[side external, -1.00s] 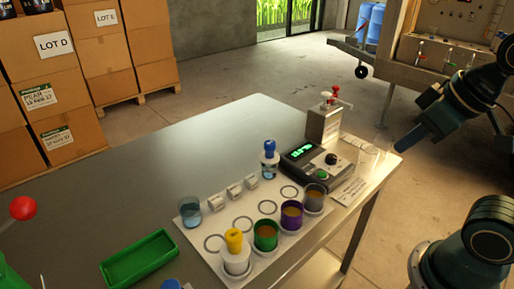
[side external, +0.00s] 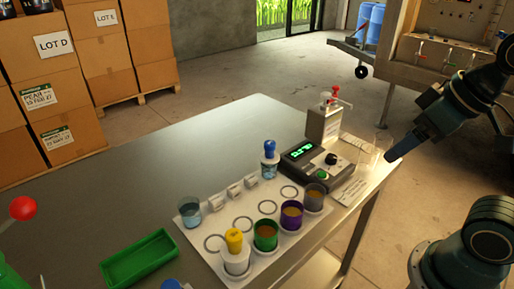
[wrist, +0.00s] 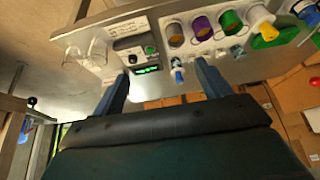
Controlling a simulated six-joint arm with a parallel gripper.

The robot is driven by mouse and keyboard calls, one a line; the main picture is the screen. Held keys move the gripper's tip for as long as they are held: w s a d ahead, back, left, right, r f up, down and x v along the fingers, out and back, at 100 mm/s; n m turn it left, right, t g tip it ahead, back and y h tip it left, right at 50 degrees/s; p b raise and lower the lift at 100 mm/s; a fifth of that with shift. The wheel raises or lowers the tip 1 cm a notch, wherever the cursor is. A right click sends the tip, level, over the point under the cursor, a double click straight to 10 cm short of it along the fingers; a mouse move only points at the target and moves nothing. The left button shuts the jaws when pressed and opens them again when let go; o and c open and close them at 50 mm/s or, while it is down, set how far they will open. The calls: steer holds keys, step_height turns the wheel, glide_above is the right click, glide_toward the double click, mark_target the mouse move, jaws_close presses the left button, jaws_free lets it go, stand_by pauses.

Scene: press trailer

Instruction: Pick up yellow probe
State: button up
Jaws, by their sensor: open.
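The yellow probe (side external: 234,239) stands upright in a white holder (side external: 237,262) at the near end of the white mat. Only its yellow top shows clearly; its lower part is hidden in the holder. In the wrist view the yellow probe (wrist: 265,32) shows at the upper right, well off from between my fingers. My gripper (side external: 396,151) is at the right, beyond the table's right edge and far from the probe. In the wrist view my gripper (wrist: 160,84) has its two fingers apart with nothing held.
Green (side external: 265,235), purple (side external: 291,214) and grey (side external: 315,197) cups stand beside the probe. A blue-topped probe (side external: 270,155) stands in a glass at the back. A meter (side external: 315,158), dispenser (side external: 324,124) and clear glasses (side external: 368,156) lie nearer my gripper. A green tray (side external: 139,257) is at left.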

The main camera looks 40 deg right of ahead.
steer(key=m+g+y, duration=0.1)
steer(key=m+g, duration=0.5)
steer(key=m, duration=1)
glide_above(233, 235)
steer(key=d, duration=0.1)
step_height(233, 235, down, 3)
steer(key=shift+w+d+f, duration=0.1)
steer(key=shift+d, duration=0.05)
steer(key=shift+f, duration=0.1)
steer(key=shift+a+f, duration=0.15)
steer(key=shift+f, duration=1.25)
steer(key=shift+a+f, duration=0.2)
steer(key=shift+f, duration=1.15)
steer(key=shift+a+f, duration=0.15)
steer(key=shift+f, duration=1.25)
